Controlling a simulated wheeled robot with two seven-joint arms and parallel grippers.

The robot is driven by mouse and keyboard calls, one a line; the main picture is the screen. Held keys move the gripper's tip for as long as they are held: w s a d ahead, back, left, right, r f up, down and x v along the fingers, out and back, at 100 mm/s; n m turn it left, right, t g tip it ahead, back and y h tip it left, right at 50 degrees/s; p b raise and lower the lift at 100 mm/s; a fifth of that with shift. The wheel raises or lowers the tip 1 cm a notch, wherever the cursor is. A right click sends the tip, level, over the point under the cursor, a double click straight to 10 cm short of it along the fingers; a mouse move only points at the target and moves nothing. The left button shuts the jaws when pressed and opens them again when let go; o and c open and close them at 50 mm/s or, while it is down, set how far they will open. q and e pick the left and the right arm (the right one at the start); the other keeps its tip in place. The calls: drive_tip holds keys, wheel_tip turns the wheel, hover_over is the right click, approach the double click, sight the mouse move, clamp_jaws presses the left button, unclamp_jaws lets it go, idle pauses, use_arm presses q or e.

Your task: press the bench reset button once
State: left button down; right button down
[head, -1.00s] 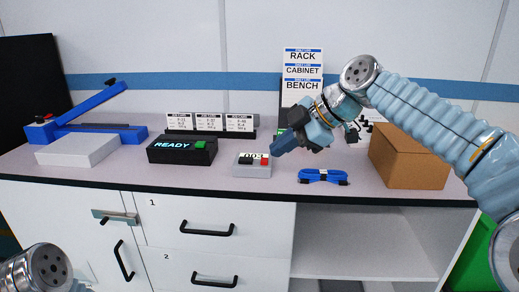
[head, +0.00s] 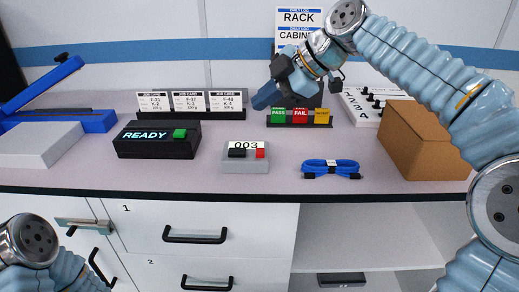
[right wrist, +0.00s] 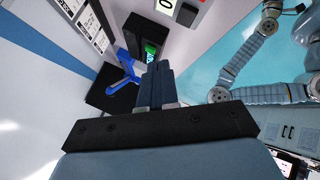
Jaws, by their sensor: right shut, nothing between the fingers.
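No button reads "bench reset" legibly. A grey box (head: 245,166) with a "003" display carries a black button (head: 237,153) and a red button (head: 260,153). A black box (head: 157,150) lit "READY" has a green button (head: 180,134). My right gripper (head: 263,98) is shut and empty, in the air, appearing above the grey box in the head view and apart from it. In the right wrist view its closed fingers (right wrist: 157,86) point toward the black box (right wrist: 122,62); part of the grey box (right wrist: 182,10) shows at the top. My left gripper is out of view.
Blue cable coil (head: 332,168) and cardboard box (head: 425,140) are at the right. PASS/FAIL/RETEST bins (head: 300,118) and job cards (head: 190,102) stand behind. A blue lever device (head: 60,105) and grey block (head: 42,146) are at the left. Bare tabletop surrounds the grey box.

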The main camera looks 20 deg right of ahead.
drive_tip(key=b, duration=0.4)
hover_over(264, 152)
wheel_tip(264, 152, down, 7)
drive_tip(key=shift+f, duration=0.1)
drive_tip(key=shift+f+b, duration=0.5)
drive_tip(key=shift+f, duration=0.2)
idle(1.2)
drive_tip(key=shift+f+b, duration=0.35)
drive_tip(key=shift+b, duration=0.15)
drive_tip(key=shift+f+b, duration=0.5)
drive_tip(key=shift+b, duration=0.05)
idle(0.5)
idle(0.3)
drive_tip(key=shift+r+p, duration=0.7)
drive_tip(key=shift+r, duration=0.2)
drive_tip(key=shift+r, duration=0.1)
